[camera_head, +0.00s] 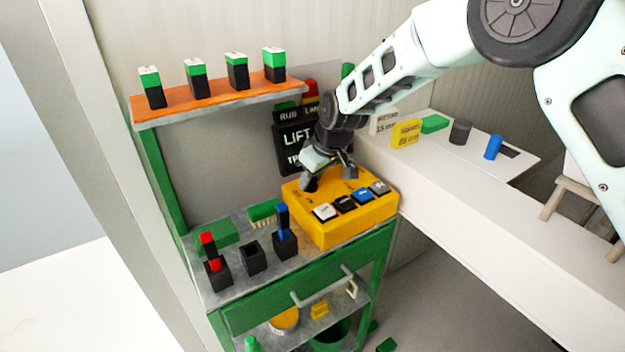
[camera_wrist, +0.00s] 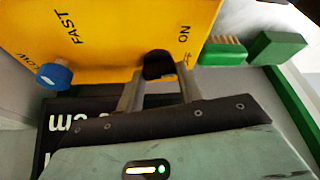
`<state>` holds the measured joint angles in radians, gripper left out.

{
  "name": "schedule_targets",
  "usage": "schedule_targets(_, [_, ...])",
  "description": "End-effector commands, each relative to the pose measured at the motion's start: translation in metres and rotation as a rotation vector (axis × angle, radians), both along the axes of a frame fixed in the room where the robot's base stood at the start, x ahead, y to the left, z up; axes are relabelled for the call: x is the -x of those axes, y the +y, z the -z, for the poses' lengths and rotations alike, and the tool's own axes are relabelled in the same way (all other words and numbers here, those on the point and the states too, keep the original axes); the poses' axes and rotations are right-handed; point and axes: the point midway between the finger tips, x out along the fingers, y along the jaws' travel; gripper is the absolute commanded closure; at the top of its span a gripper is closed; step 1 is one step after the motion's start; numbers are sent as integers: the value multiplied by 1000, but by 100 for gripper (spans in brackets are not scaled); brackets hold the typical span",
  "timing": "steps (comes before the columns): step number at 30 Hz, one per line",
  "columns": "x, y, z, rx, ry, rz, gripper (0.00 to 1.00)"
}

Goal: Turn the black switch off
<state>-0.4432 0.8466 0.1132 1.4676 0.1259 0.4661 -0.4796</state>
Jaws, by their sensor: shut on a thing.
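The black switch (camera_wrist: 158,64) stands on the yellow control box (camera_wrist: 110,30), beside the label ON. In the wrist view it sits between the two fingertips of my gripper (camera_wrist: 160,72), which is closed around it. In the head view my gripper (camera_head: 311,178) reaches down onto the back left part of the yellow box (camera_head: 345,233); the switch is largely hidden there. A blue knob (camera_wrist: 54,76) is on the same box, near the labels FAST and LOW, apart from my fingers.
White, black, blue and grey buttons (camera_head: 352,201) line the box front. Black holders with red and blue pieces (camera_head: 283,222) and a green brush (camera_head: 264,212) stand to its left. An orange shelf (camera_head: 213,94) with several green-black blocks is above. A white table (camera_head: 460,210) lies right.

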Motion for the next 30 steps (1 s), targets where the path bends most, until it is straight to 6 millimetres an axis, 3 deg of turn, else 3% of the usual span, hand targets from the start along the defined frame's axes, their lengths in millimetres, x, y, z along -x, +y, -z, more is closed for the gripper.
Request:
schedule_targets(12, [1,1,-1,0,-2,245,86])
schedule_targets(30, [1,1,-1,-1,0,304,86])
